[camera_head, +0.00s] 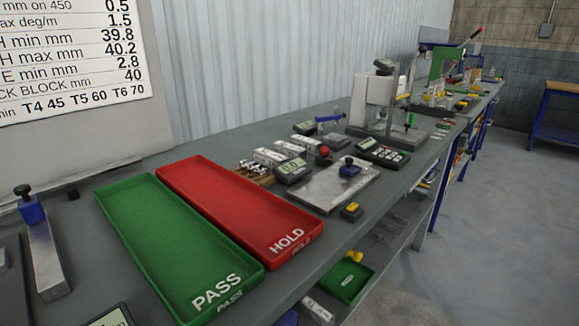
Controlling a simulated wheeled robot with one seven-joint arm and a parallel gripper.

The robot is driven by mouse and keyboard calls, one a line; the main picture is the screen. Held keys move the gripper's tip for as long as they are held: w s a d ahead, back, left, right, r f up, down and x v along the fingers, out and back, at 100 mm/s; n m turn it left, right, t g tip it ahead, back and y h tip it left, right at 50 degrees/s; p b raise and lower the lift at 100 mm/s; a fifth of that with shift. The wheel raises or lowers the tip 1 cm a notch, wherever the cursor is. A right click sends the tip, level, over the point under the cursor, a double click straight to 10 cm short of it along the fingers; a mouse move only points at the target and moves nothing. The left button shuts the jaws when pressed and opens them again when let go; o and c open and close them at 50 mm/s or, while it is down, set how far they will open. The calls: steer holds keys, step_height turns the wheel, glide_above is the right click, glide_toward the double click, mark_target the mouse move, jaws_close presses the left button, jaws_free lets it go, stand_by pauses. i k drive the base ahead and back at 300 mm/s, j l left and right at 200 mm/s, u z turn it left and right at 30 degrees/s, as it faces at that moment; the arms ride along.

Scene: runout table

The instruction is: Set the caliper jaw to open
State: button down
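I cannot pick out the caliper or its jaw with certainty, so I cannot tell how the jaw is set. A grey digital readout (292,170) stands on the bench right of the red tray. A steel plate (322,187) beside it carries a blue block with a black knob (349,168). Behind the plate lie small dark and metal tools (318,125), too small to make out. At the left edge a steel bar (45,255) has another blue block with a black knob (30,208). My gripper is not in view.
A green PASS tray (165,235) and a red HOLD tray (235,205) lie side by side, looking empty. A keypad device (383,153) and a white-grey stand (375,100) are farther along. A lower shelf holds a green tray (347,280). The floor at right is clear.

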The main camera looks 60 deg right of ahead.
mark_target(349, 168)
steer(key=z, duration=1.35)
